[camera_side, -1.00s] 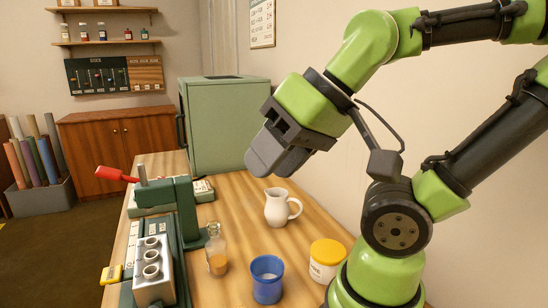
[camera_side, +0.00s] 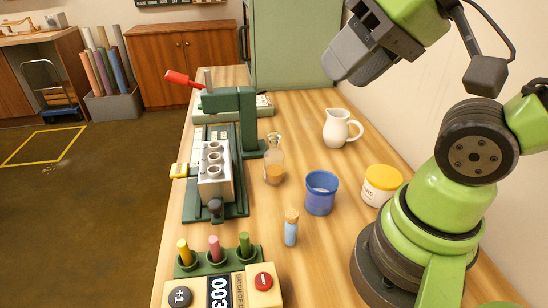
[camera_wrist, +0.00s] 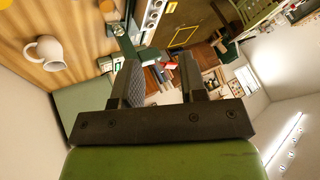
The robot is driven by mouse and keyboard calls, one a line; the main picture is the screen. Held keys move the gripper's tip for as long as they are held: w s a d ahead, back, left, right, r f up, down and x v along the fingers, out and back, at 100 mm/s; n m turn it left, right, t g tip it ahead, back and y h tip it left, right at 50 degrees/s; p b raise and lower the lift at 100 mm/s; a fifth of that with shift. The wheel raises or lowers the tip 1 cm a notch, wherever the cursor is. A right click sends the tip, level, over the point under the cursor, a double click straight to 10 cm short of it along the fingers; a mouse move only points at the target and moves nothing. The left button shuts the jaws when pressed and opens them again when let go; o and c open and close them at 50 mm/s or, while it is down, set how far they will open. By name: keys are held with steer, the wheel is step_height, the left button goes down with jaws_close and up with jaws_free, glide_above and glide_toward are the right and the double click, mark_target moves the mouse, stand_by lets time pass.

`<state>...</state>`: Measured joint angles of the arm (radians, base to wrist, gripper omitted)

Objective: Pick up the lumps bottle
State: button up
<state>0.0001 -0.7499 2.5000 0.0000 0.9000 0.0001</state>
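No label reading "lumps" can be made out. A clear glass bottle (camera_side: 274,164) with orange-brown contents stands upright on the wooden table, left of a blue cup. A small corked vial with light-blue contents (camera_side: 291,230) stands nearer the camera. My gripper (camera_side: 347,62) is raised above the table's far right, well away from both. In the wrist view my gripper (camera_wrist: 158,65) has its fingers apart with nothing between them.
A blue cup (camera_side: 320,193), a yellow-lidded jar (camera_side: 382,185) and a white jug (camera_side: 341,129) stand on the right. A green press (camera_side: 246,122) with a metal mould block (camera_side: 215,172) is left. A counter with buttons (camera_side: 222,289) and a green peg holder (camera_side: 218,262) are in front.

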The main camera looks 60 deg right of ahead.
steer(key=shift+o, duration=0.2)
steer(key=o, duration=0.3)
steer(key=m+g+h, duration=0.2)
steer(key=m+g, duration=0.2)
steer(key=g, duration=0.3)
glide_above(274, 134)
steer(key=f, duration=1.2)
steer(key=shift+w+a, duration=0.1)
steer(key=shift+a, duration=0.25)
steer(key=shift+d+f+m, duration=0.1)
steer(key=shift+f+m, duration=0.2)
steer(key=shift+f, duration=0.15)
steer(key=shift+d+f, duration=0.15)
steer(key=shift+f, duration=4.65)
